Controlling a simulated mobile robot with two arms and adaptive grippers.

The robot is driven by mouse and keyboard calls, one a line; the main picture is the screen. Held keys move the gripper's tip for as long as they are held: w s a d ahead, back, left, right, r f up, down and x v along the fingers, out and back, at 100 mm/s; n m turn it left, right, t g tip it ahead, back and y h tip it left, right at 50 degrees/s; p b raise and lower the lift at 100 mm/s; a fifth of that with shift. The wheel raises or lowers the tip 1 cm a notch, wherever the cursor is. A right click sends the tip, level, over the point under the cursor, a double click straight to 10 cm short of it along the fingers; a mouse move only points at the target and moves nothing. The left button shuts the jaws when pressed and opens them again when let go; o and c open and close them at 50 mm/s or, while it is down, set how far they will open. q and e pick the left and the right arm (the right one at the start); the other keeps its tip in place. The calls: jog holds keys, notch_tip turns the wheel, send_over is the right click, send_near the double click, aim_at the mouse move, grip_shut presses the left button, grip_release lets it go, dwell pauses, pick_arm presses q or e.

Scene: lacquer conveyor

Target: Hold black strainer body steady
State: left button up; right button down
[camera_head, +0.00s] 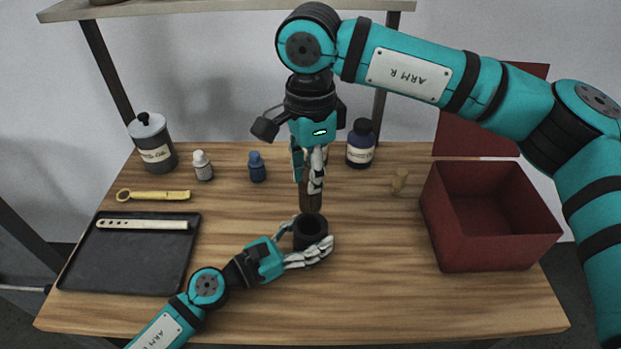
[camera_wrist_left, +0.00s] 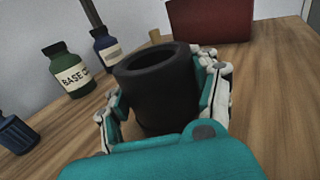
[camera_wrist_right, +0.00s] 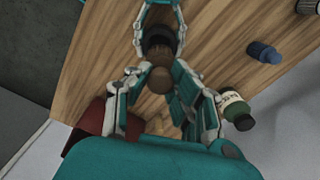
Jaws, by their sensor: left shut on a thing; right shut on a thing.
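The black strainer body (camera_head: 309,232) stands upright as an open-topped cylinder near the middle of the table. My left gripper (camera_head: 305,250) is shut around its sides, and the left wrist view shows the fingers on both sides of the strainer body (camera_wrist_left: 155,95). My right gripper (camera_head: 312,180) points down above it, shut on a brown wooden piece (camera_head: 310,201). That piece shows in the right wrist view as a round brown end (camera_wrist_right: 160,79) between the fingers. Whether it touches the strainer body is unclear. No wood shows in the opening in the left wrist view.
A red open box (camera_head: 490,225) stands at the right. A black tray (camera_head: 125,265) with a pale strip (camera_head: 142,225) lies left, a yellow tool (camera_head: 155,195) behind it. Bottles, including a dark blue one (camera_head: 360,145), line the back. A small wooden piece (camera_head: 399,181) stands near the box.

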jog(key=shift+r, duration=0.4)
pick_arm(q)
jog(key=o, duration=1.5)
